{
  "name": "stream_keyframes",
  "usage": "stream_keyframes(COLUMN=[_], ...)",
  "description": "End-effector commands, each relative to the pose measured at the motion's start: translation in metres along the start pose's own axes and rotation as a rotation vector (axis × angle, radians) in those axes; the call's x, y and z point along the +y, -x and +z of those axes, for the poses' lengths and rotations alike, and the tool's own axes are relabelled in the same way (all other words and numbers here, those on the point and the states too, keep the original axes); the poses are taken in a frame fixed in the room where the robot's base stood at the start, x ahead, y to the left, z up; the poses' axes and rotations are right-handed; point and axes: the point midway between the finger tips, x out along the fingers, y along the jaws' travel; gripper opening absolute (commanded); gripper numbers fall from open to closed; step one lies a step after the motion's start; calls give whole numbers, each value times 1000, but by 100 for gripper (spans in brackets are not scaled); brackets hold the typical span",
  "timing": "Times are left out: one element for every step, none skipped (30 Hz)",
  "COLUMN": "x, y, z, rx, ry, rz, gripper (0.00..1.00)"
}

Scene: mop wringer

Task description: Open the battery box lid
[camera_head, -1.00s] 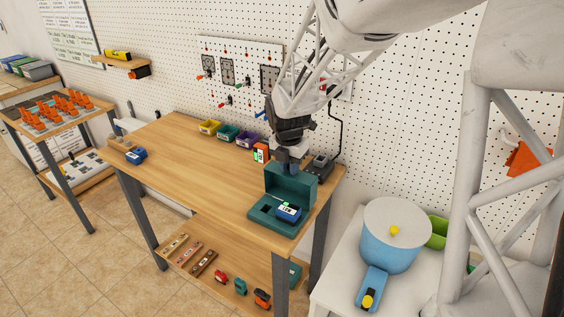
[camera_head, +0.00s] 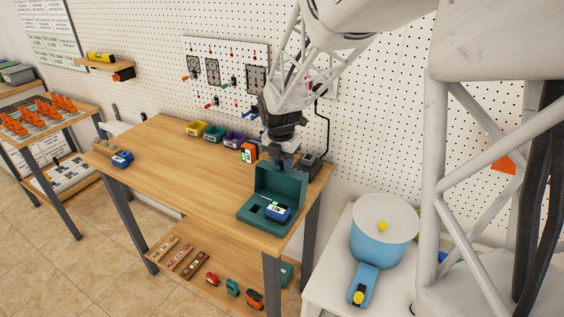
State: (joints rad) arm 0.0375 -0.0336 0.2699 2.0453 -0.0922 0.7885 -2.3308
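The teal battery box (camera_head: 257,221) stands on the right front of the wooden workbench. Its lid (camera_head: 281,183) stands upright at the back of the box, so the box is open. A blue battery (camera_head: 277,211) with a pale label sits in the right part of the box, and a dark empty recess shows to its left. My gripper (camera_head: 284,167) points down just above and behind the top edge of the lid. Its fingertips are small and partly hidden by the lid, so I cannot tell whether they are apart or touching it.
A dark charger-like unit (camera_head: 311,164) sits behind the box. A blue battery (camera_head: 122,159) lies at the far left. The middle of the bench is clear.

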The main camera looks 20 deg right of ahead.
Motion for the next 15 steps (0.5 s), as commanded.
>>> stream_keyframes(x=[0,0,0,0,0,0,0,0,0,0,0,0,0,0,0], y=[0,0,-1,-1,-1,-1,-1,-1,-1,-1,-1,-1,0,1,2], z=[0,0,-1,-1,-1,-1,-1,-1,-1,-1,-1,-1,-1,-1,-1], rx=[1,1,1,2,2,2,2,2,2,2,2,3,2,2,2], ry=[0,0,0,0,0,0,0,0,0,0,0,0,0,0,0], rz=[0,-1,-1,-1,-1,-1,-1,-1,-2,-2,-2,-2,-2,-2,-1], gripper=[38,42,47,47,47,47,47,47,47,47,47,47,47,47,47])
